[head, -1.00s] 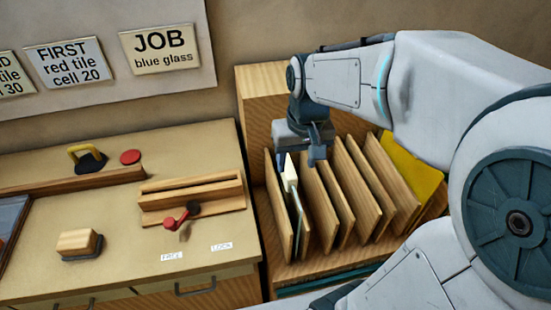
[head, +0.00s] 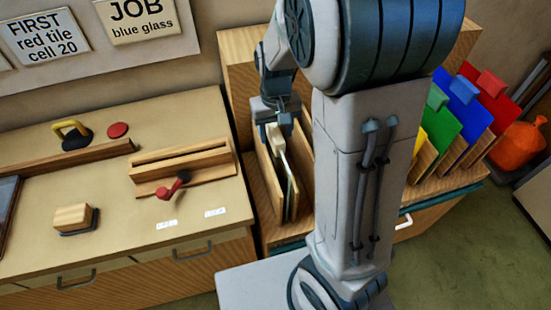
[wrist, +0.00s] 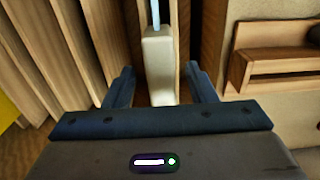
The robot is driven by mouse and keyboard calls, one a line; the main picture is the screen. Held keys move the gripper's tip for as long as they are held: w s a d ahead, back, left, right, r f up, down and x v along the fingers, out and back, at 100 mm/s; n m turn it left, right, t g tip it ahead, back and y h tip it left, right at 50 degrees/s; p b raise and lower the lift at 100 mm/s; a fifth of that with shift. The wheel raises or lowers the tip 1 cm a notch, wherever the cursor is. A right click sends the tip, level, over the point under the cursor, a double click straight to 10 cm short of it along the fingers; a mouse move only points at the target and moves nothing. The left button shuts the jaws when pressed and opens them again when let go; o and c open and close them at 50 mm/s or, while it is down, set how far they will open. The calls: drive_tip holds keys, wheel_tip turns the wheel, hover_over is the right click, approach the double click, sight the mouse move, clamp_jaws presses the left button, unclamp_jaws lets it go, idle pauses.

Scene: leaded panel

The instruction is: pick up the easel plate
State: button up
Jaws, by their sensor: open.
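The easel plate appears to be the thin, pale, glass-like plate (head: 288,172) with a cream grip block (head: 274,137) on top. It stands upright in the leftmost slot of the wooden rack. My gripper (head: 277,117) is right above the block, pointing down. In the wrist view, the open fingers (wrist: 160,84) lie on either side of the cream block (wrist: 158,65), with gaps left and right. The plate's edge (wrist: 156,12) runs away from the block. Its lower part is hidden between the wooden dividers.
Wooden dividers (wrist: 62,50) stand close beside the plate. Yellow, green (head: 440,125), blue (head: 463,100) and red (head: 494,92) plates stand to the right. A wooden slotted holder (head: 182,160) with a red-knobbed lever (head: 164,193) is on the left bench. My arm hides the rack's middle.

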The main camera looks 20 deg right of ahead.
drive_tip(key=shift+f, duration=2.7)
drive_tip(key=shift+w+r, duration=0.1)
drive_tip(key=shift+w, duration=0.05)
clamp_jaws()
